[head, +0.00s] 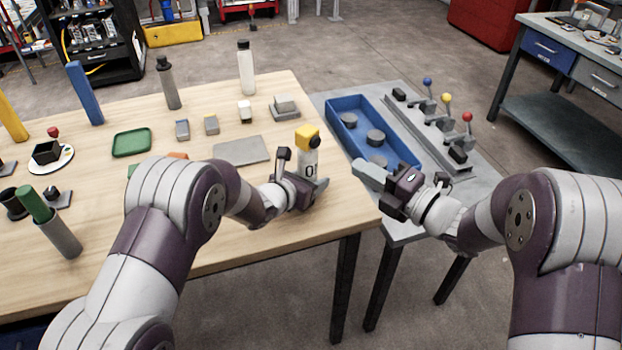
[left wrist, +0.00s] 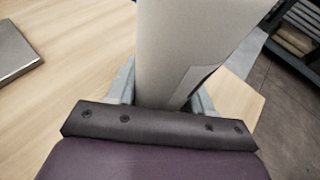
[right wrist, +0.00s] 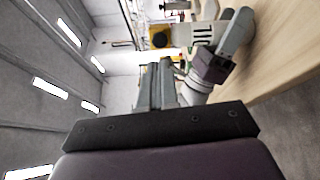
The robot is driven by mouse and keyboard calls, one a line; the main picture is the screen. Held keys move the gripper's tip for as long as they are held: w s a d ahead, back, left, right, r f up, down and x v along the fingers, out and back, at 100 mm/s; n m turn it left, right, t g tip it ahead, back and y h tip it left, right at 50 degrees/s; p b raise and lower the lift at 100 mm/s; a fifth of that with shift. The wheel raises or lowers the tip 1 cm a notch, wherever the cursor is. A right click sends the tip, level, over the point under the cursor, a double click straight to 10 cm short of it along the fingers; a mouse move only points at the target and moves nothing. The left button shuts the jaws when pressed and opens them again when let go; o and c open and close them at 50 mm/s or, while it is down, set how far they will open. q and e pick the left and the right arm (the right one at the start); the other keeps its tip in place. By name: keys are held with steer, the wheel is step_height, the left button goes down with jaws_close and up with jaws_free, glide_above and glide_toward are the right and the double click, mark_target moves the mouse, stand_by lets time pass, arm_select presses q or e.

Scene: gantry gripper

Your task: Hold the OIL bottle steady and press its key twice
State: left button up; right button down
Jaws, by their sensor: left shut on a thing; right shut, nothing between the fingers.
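The OIL bottle (head: 308,160) stands upright near the right end of the wooden table, white with dark lettering and a yellow top (head: 307,136) that has a dark round part on its side. My left gripper (head: 312,186) is shut around its lower body. In the left wrist view the pale bottle body (left wrist: 190,50) fills the space between the fingers. My right gripper (head: 368,176) is shut and empty, to the right of the bottle and apart from it, beyond the table edge. In the right wrist view the yellow top (right wrist: 160,37) shows beyond the shut fingertips (right wrist: 158,72).
A blue tray (head: 343,110) with grey round pieces and a lever panel (head: 430,130) stand on the grey side table at the right. A grey plate (head: 241,150), green tray (head: 132,142) and small blocks lie left of the bottle. A white bottle (head: 246,70) stands behind.

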stand_by(0.4)
steer(key=s+a+r+m+t, duration=0.2)
steer(key=a+m, duration=0.2)
steer(key=a, duration=0.8)
steer(key=w+d+f+m+t+h, duration=0.15)
steer(key=d+m+t+h, duration=0.25)
steer(key=d+m+h, duration=0.85)
steer(key=w+a+m, duration=0.2)
steer(key=w+a, duration=0.3)
steer(key=a, duration=0.2)
steer(key=shift+w+f, duration=0.25)
steer(key=shift+f, duration=0.15)
steer(key=shift+a+h, duration=0.1)
steer(key=shift+h, duration=0.15)
steer(key=shift+w+a, duration=0.3)
steer(key=shift+d, duration=0.1)
steer(key=s+d, duration=0.4)
steer(key=shift+s+d, duration=0.4)
